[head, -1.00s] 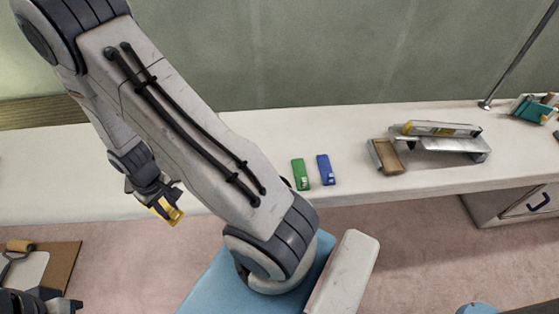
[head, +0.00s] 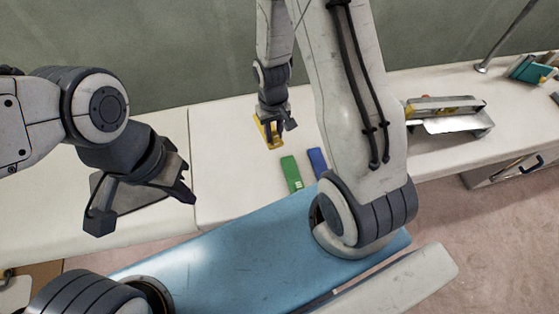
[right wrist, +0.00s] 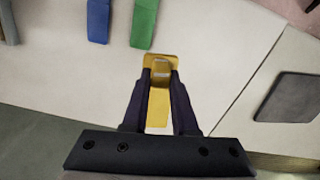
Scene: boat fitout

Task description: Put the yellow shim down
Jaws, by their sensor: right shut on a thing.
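The yellow shim (head: 268,134) is held in my right gripper (head: 274,124), above or at the white bench top, left of and behind the green shim (head: 291,174). I cannot tell whether it touches the bench. In the right wrist view the yellow shim (right wrist: 159,104) sits between both fingers of the right gripper (right wrist: 160,78). The green shim (right wrist: 143,22) and the blue shim (right wrist: 98,20) lie flat side by side there. The blue shim (head: 317,161) is partly hidden by my right arm in the head view. My left gripper (head: 145,208) is open and empty.
A dark grey flat pad (right wrist: 287,97) lies on the bench, partly behind my left gripper in the head view. A metal tool rest (head: 455,122) with a level on it stands at right.

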